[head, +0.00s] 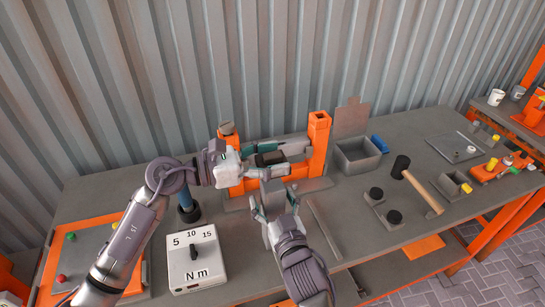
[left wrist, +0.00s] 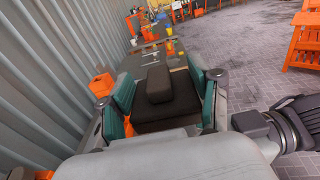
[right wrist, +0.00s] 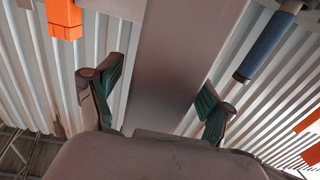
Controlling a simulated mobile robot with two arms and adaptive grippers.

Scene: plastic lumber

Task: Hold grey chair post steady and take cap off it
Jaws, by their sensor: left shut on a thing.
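A dark, square cap (left wrist: 165,119) with a raised block on it sits between the teal finger pads of my left gripper (left wrist: 160,98). My left gripper is shut on the cap; both also show above the middle of the bench in the head view (head: 270,158). The grey chair post (right wrist: 175,65) runs upright between the fingers of my right gripper (right wrist: 160,92). My right gripper (head: 268,190) is below the left one, its fingers spread on either side of the post. Whether they touch it is hard to tell. My grippers mostly hide the post in the head view.
An orange fixture (head: 318,140) stands close behind and beside my grippers. A blue-handled tool (head: 187,203) and a white torque box (head: 195,260) are at the left. A grey bin (head: 358,155), a mallet (head: 418,188) and dark round pieces (head: 394,216) are at the right.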

